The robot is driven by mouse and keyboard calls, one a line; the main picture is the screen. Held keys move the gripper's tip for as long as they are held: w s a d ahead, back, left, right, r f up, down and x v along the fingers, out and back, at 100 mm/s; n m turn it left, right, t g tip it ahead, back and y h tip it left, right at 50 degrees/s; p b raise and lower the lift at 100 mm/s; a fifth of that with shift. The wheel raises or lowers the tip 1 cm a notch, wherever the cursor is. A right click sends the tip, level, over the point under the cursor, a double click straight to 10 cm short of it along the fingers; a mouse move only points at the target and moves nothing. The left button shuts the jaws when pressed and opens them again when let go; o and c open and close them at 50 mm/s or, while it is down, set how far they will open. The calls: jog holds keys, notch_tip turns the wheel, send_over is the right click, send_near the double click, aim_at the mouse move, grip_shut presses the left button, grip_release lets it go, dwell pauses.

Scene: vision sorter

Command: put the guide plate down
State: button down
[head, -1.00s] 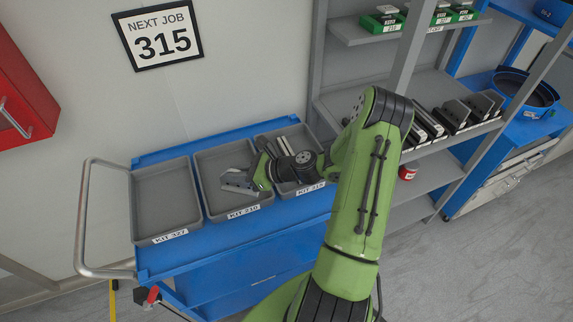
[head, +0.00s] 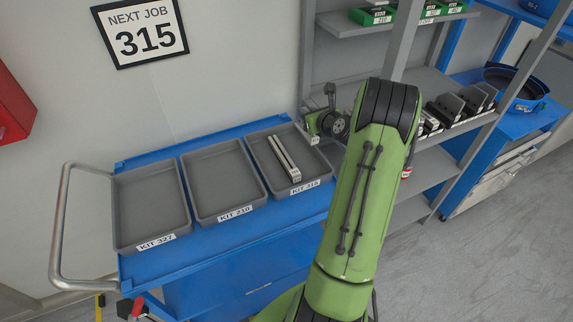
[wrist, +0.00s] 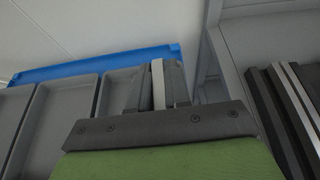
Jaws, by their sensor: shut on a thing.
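My gripper (wrist: 158,88) is shut on the guide plate (wrist: 158,80), which shows in the wrist view as a pale upright edge between the dark fingers. In the head view my gripper (head: 308,130) is at the right rear corner of the KIT 315 tray (head: 325,172), beside the shelf post. Only a small grey part of the plate shows there; my arm hides much of this area. The KIT 315 tray holds long pale rails (head: 284,157). The KIT 210 tray (head: 222,180) and KIT 327 tray (head: 150,207) look empty.
The trays stand on a blue cart (head: 225,262) with a tubular handle (head: 62,225) at left. A grey shelf rack (head: 395,60) stands close on the right, with dark angled parts (head: 447,106) on one shelf. A wall sign (head: 140,30) reads NEXT JOB 315.

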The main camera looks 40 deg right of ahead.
jog(key=shift+s+d+r, duration=0.1)
jog(key=shift+d+r, duration=0.05)
jog(key=shift+d, duration=0.2)
notch_tip(320, 180, down, 10)
jog(key=shift+r+b, duration=0.1)
jog(key=shift+b, duration=1)
jog(key=c, duration=1.1)
grip_release()
